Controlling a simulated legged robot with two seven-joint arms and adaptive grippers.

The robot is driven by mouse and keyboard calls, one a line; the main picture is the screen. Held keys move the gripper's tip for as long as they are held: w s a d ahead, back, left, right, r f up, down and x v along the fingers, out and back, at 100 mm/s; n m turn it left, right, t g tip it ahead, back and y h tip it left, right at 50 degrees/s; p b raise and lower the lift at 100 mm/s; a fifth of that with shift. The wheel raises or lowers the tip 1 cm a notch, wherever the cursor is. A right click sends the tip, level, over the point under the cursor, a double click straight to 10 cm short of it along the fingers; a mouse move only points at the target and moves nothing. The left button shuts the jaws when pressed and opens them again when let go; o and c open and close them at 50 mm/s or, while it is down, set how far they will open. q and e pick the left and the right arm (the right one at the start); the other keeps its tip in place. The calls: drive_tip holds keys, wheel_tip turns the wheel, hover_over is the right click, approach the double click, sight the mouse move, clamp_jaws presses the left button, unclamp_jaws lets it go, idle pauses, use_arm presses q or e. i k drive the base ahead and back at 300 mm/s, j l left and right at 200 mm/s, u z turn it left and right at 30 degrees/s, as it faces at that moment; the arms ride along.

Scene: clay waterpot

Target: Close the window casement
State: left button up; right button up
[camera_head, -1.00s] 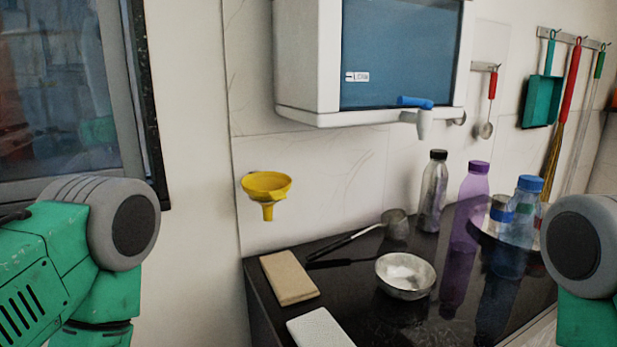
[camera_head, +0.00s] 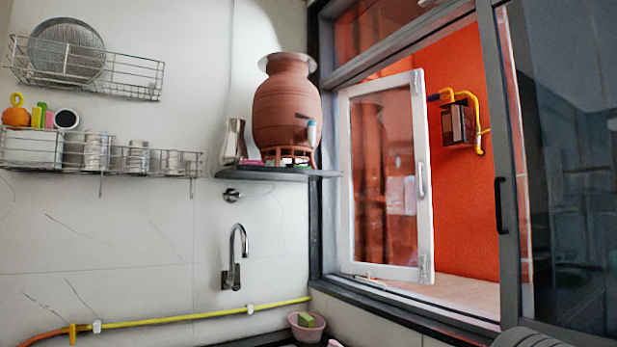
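The white-framed window casement (camera_head: 423,175) stands open at an angle in the dark window frame (camera_head: 315,200), in the middle right of the head view. Its left edge is near the left post of the frame, and its free right edge stands before the orange wall beyond. A white handle (camera_head: 421,180) is on that right edge, and a latch-like fitting shows at its lower right corner. Neither of my grippers is in view. Only a grey rounded part of my arm shows at the bottom right edge.
A clay waterpot (camera_head: 286,105) and a metal jug (camera_head: 234,141) stand on a dark shelf (camera_head: 270,174) left of the window. A faucet (camera_head: 236,255) is below. A dark glass panel (camera_head: 570,180) with a black handle covers the window's right side. Wire racks (camera_head: 110,168) hang left.

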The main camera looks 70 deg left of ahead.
sight(350, 265)
drive_tip(key=j+u, duration=0.15)
drive_tip(key=u, duration=1.7)
drive_tip(key=l, duration=0.1)
